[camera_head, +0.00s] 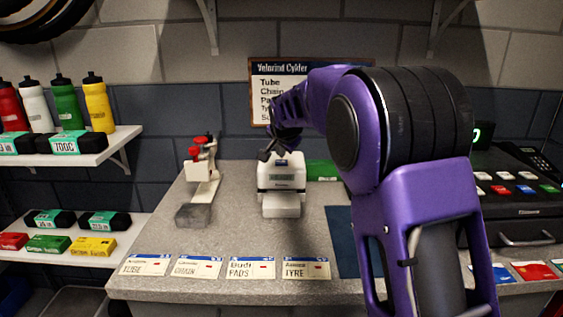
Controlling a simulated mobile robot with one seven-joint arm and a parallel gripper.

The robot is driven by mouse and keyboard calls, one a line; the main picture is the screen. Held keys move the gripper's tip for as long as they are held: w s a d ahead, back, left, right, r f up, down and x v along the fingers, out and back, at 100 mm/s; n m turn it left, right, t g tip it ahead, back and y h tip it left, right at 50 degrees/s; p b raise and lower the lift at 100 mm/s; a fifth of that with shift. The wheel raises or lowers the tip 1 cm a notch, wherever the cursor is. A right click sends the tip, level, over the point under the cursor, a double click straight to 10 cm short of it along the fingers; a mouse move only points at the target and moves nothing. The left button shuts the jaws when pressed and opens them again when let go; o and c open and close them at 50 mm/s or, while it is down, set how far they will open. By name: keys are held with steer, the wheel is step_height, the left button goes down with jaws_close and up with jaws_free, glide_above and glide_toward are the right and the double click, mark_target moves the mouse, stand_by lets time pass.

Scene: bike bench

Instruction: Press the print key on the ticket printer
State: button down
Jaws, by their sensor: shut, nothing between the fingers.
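The ticket printer (281,186) is a small white machine with a dark display strip, standing on the grey counter (235,235). A white tray-like part (281,206) sticks out at its front. My gripper (266,153) is dark and shut, with nothing in it. In the picture it overlaps the top left of the printer; I cannot tell whether it touches. The print key cannot be made out; my gripper may cover part of the printer's top. My purple arm comes in from the right and hides part of the counter behind it.
A red-and-white clamp-like device (203,165) stands left of the printer, with a grey block (193,216) before it. Labelled cards (198,267) line the front edge. A cash register (515,195) is at right. A sign (268,100) hangs behind. Shelves (75,149) with bottles are at left.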

mark_target(280, 164)
steer(key=shift+f, duration=0.1)
stand_by(0.4)
steer(key=shift+f, duration=0.55)
stand_by(0.4)
steer(key=shift+r, duration=0.6)
steer(key=shift+r+p, duration=2.1)
steer(key=shift+r, duration=0.95)
steer(key=shift+s+f, duration=0.1)
